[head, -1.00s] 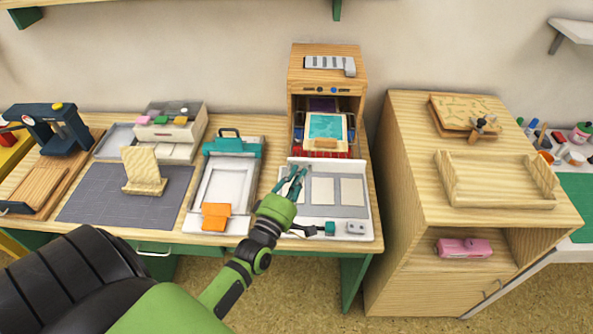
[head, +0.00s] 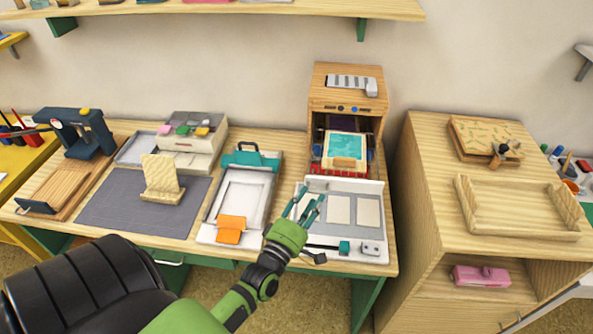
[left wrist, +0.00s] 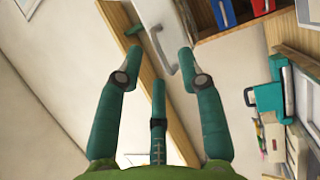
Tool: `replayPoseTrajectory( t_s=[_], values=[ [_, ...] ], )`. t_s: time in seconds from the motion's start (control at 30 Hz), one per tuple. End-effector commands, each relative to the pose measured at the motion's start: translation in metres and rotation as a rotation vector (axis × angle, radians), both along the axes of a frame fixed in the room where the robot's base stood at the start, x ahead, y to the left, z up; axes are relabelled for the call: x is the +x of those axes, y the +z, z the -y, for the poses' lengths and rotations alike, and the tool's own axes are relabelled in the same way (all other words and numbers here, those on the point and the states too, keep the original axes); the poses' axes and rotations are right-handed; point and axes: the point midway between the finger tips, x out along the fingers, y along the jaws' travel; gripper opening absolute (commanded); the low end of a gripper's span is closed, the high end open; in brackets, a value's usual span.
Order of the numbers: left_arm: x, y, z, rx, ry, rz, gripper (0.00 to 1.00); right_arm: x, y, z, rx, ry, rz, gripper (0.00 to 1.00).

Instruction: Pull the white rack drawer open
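The white rack (head: 204,150) stands at the back left of the wooden worktable, with several coloured inkpads on top. Its drawer front, with a small dark pull (head: 186,143), appears closed. My left gripper (head: 306,203) is open and empty, over the left part of a white board, well to the right of the rack. In the left wrist view its teal fingers (left wrist: 160,75) are spread with nothing between them. My right gripper is not in view.
A wooden cabinet (head: 347,95) stands behind the board. A shelf (head: 230,8) hangs above.

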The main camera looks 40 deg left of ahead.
Motion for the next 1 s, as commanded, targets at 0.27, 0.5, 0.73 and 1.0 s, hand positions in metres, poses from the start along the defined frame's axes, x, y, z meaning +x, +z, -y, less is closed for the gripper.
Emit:
replayPoseTrajectory(
  t_s=[0.27, 0.5, 0.73, 1.0],
  values=[
    [-0.06, -0.01, 0.009, 0.0, -0.001, -0.004, 0.38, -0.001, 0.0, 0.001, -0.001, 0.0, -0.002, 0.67],
    [-0.091, -0.014, 0.014, 0.0, -0.001, -0.001, 0.38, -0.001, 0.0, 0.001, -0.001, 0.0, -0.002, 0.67],
    [-0.096, -0.014, 0.015, 0.0, 0.0, 0.001, 0.38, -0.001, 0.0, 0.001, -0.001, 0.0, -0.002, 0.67],
    [-0.095, -0.014, 0.015, 0.0, 0.0, 0.001, 0.38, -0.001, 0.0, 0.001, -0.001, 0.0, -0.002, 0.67]
  ],
)
